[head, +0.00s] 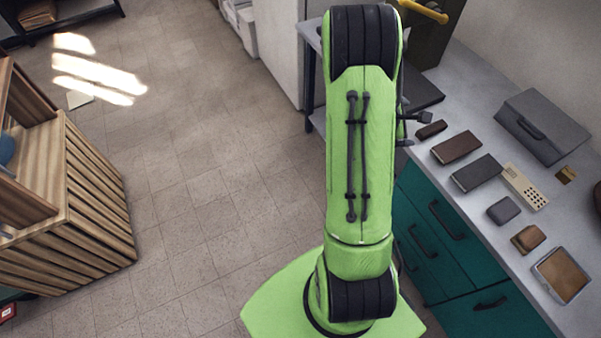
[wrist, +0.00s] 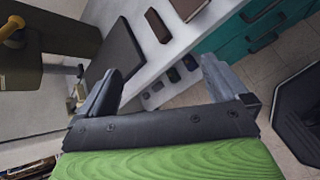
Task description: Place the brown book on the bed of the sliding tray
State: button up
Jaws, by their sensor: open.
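The brown book (head: 456,147) lies flat on the grey counter in the head view. Part of it shows at the top edge of the wrist view (wrist: 186,8). A flat dark plate, which looks like the bed of the sliding tray (head: 424,95), sits by the olive press at the back of the counter. It also shows left of centre in the wrist view (wrist: 116,52). My gripper (wrist: 163,66) is open, with nothing between its fingers. In the head view my arm hides most of it; it is left of the brown book, near the counter's edge.
A dark grey book (head: 476,173) lies just in front of the brown book, and a small dark brown item (head: 431,129) lies behind it. A grey box (head: 542,126), a beige perforated block (head: 525,186) and a framed tray (head: 562,275) share the counter. The press has a yellow handle (wrist: 12,28).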

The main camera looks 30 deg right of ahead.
jog(key=w+a+r+m+t+y, duration=0.25)
jog(key=a+r, duration=0.25)
jog(key=a, duration=0.4)
jog(key=w+a+r+m+t+y, duration=0.2)
jog(key=a+r+m, duration=0.3)
jog(key=a, duration=0.4)
jog(key=s+a+r+y, duration=0.2)
jog(key=s+a, duration=0.1)
jog(key=a, duration=0.3)
jog(key=s+a+r+m+t+y, duration=0.1)
jog(key=s+a+r, duration=0.1)
jog(key=s+a, duration=0.2)
jog(key=s+a+r+m+y, duration=0.1)
jog(key=s+a+r+y, duration=0.1)
jog(key=a, duration=0.8)
jog(key=shift+s+a+r+y, duration=0.3)
jog(key=shift+s+r, duration=0.2)
jog(key=shift+s, duration=0.75)
